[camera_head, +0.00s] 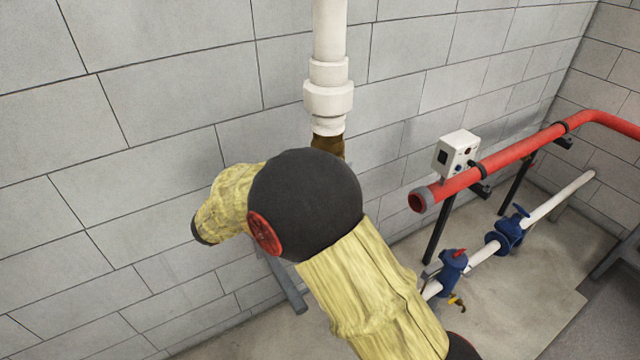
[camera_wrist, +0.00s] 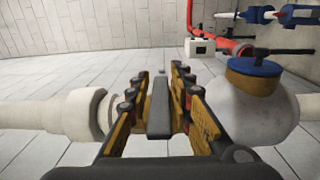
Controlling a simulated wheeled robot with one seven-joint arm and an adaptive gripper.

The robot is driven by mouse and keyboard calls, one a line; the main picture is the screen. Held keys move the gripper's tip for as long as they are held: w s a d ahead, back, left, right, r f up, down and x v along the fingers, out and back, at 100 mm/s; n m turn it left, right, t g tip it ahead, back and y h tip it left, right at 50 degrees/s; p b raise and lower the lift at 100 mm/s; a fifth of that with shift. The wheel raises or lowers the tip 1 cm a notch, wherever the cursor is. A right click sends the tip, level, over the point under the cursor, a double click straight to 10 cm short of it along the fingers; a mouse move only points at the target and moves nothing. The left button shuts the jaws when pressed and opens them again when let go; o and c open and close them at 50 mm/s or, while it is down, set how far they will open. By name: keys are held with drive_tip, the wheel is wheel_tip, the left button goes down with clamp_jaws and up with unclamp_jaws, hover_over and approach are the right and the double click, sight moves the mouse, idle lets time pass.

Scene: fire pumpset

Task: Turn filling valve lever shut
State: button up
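A dark grey bar (camera_wrist: 159,108), seemingly the valve lever, stands between the two fingers of my gripper (camera_wrist: 160,78) in the wrist view. The fingers are apart with the bar close between them; I cannot tell whether both press on it. A white pipe with a collar (camera_wrist: 88,114) lies left of the fingers. A rounded pale body with a blue cap (camera_wrist: 254,67) is at right. In the head view, a white vertical pipe (camera_head: 329,85) ends in a brownish piece (camera_head: 328,145) behind my arm. My arm hides the gripper and lever there.
A red pipe (camera_head: 520,155) with a grey-white control box (camera_head: 457,152) runs along the wall at right. Below it is a white pipe (camera_head: 550,205) with blue valves (camera_head: 507,232). A block wall (camera_head: 160,85) stands close behind my arm.

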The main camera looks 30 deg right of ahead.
drive_tip(key=shift+o, duration=1.1)
drive_tip(key=shift+a, duration=0.1)
drive_tip(key=a, duration=1.2)
